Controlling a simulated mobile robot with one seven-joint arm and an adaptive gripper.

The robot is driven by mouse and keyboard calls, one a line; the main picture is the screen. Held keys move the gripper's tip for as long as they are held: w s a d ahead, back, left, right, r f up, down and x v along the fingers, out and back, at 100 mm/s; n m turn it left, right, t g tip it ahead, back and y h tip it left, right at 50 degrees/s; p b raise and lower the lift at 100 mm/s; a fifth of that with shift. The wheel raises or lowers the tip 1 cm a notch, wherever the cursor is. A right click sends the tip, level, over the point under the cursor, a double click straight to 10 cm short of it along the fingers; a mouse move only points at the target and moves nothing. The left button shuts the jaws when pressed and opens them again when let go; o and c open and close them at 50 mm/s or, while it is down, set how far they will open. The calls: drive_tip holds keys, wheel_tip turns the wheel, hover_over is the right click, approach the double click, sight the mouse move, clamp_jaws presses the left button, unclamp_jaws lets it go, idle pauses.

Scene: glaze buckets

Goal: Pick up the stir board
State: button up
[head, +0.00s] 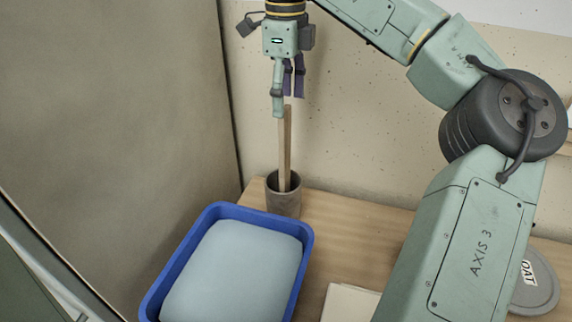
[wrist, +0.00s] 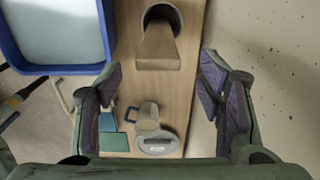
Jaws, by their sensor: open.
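The stir board (head: 285,150) is a long, narrow wooden strip. It stands nearly upright in a dark grey cup (head: 284,200) near the back left of the table. The wrist view shows the board (wrist: 158,48) end-on, with the cup (wrist: 172,14) beyond it. My gripper (head: 287,105) is open and points down at the board's top end. In the wrist view the purple-padded fingers (wrist: 160,72) are wide apart, one on each side of the board's line, with nothing held. I cannot tell whether the tips reach past the board's end.
A blue tub (head: 308,245) with a pale blue filling stands in front of the cup. A round grey lid (head: 538,290) with a label lies at right. The wrist view shows a mug (wrist: 147,117) and teal blocks (wrist: 113,142) on the table (wrist: 128,75). A wall stands close behind.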

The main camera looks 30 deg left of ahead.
wheel_tip(320, 180, down, 9)
drive_tip(key=shift+s+r+p, duration=0.1)
drive_tip(key=shift+r+p, duration=0.05)
drive_tip(key=shift+p, duration=0.5)
drive_tip(key=shift+c, duration=0.4)
clamp_jaws()
drive_tip(key=shift+r, duration=0.1)
wheel_tip(320, 180, up, 20)
drive_tip(key=p, duration=0.5)
hover_over(285, 132)
drive_tip(key=w+a, duration=0.1)
drive_tip(key=w, duration=0.1)
drive_tip(key=shift+s+a, duration=0.1)
idle(0.3)
